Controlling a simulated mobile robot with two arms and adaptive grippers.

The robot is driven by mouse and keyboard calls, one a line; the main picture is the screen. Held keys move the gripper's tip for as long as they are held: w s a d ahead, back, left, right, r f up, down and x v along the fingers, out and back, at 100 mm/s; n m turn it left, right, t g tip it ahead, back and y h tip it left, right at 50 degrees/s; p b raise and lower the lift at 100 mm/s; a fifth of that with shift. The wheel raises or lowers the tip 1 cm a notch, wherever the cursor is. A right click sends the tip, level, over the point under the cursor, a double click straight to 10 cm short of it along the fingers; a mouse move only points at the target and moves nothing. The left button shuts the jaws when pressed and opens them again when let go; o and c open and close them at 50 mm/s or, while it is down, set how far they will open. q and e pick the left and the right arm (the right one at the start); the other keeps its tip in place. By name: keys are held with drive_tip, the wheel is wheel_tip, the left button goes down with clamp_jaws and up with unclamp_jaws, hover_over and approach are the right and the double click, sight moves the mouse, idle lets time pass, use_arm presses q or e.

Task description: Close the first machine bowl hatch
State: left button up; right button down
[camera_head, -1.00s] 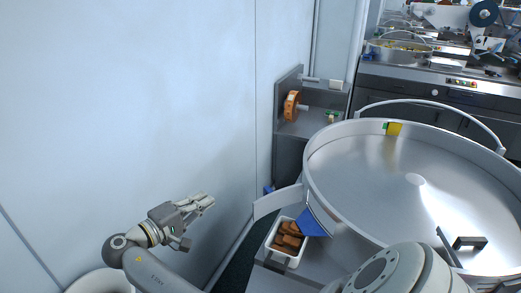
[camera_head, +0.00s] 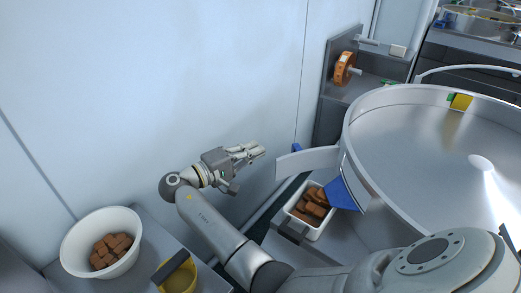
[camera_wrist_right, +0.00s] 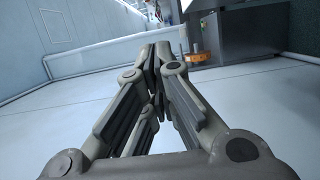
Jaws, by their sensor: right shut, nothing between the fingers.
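The large round metal machine bowl (camera_head: 450,130) fills the right of the head view. Its hatch (camera_head: 308,162), a curved metal flap, stands out to the left from the bowl's rim, so it is open. A blue chute piece (camera_head: 345,190) sits below the opening. My right gripper (camera_head: 262,150) is shut and empty, its fingertips pointing right, just left of the hatch's free end and seemingly apart from it. In the right wrist view the fingers (camera_wrist_right: 156,58) are together with nothing between them; the hatch is not clear there. My left gripper is not in view.
A white tray (camera_head: 291,209) of brown pieces stands under the chute. A white bowl (camera_head: 70,243) of brown pieces and a yellow container (camera_head: 192,272) are at lower left. An orange roll (camera_head: 344,68) is mounted behind. The wall (camera_head: 150,90) is close on the left.

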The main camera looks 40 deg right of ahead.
drive_tip(key=s+d+p, duration=0.4)
drive_tip(key=d, duration=0.2)
drive_tip(key=shift+d, duration=0.3)
drive_tip(key=shift+w, duration=0.1)
drive_tip(key=shift+a+t, duration=0.2)
drive_tip(key=shift+t, duration=0.1)
